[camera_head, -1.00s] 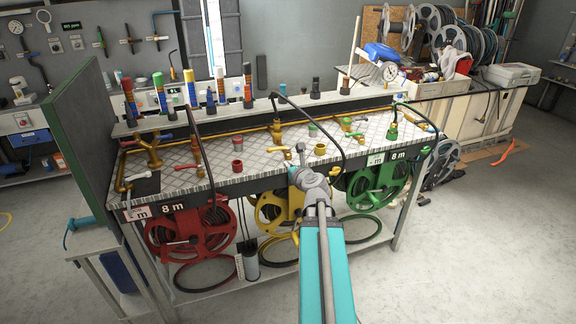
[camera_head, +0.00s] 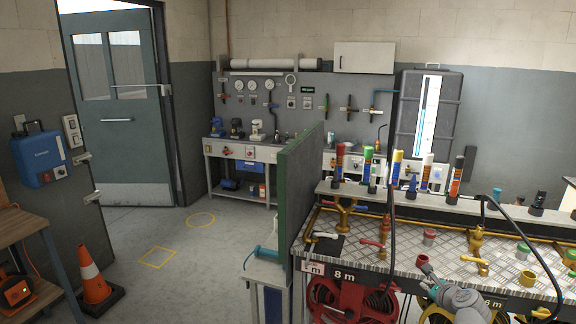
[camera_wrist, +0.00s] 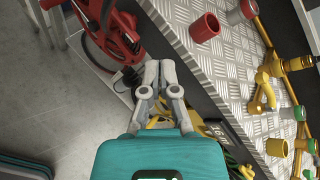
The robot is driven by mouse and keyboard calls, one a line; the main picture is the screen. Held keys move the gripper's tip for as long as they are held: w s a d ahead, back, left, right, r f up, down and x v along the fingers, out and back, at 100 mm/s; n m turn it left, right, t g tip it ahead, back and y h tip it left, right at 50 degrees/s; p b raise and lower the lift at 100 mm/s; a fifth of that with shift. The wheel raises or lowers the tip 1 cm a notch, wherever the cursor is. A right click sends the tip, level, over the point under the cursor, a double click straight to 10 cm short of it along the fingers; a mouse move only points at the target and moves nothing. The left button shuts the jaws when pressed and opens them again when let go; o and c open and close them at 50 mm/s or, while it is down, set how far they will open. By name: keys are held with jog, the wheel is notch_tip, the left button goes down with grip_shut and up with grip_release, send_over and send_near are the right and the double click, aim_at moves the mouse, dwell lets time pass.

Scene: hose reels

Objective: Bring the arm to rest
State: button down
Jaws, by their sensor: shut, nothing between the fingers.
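My gripper (camera_wrist: 158,76) shows in the wrist view with its grey fingers together and nothing between them. It is in front of the front edge of the checker-plate bench (camera_wrist: 236,52), with the red hose reel (camera_wrist: 110,30) to its left. In the head view my gripper (camera_head: 425,268) is at the lower right, in front of the bench top near a red cup. Most of my arm is cut off by the bottom edge there.
The bench carries yellow valves (camera_head: 476,245), a red cup (camera_head: 421,260) and black hoses. A green panel (camera_head: 297,200) stands at its left end. An orange cone (camera_head: 95,283) and a blue case (camera_head: 41,158) are at the left. The floor between is clear.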

jog(key=s+a+f+n+g+p, duration=0.1)
jog(key=s+a+n+g, duration=0.2)
jog(key=a+n, duration=0.6)
jog(key=s+a+f+n+g+p, duration=0.2)
jog(key=a+n+g, duration=0.3)
jog(key=a+n, duration=0.4)
jog(key=s+a+f+n+g+p, duration=0.1)
jog(key=s+a+n+g, duration=0.3)
jog(key=a+n, duration=0.4)
jog(key=shift+s+a+f+n+g+h+p, duration=0.3)
jog(key=shift+s+a+n+p, duration=0.15)
jog(key=shift+n+p, duration=0.35)
jog(key=shift+d, duration=0.1)
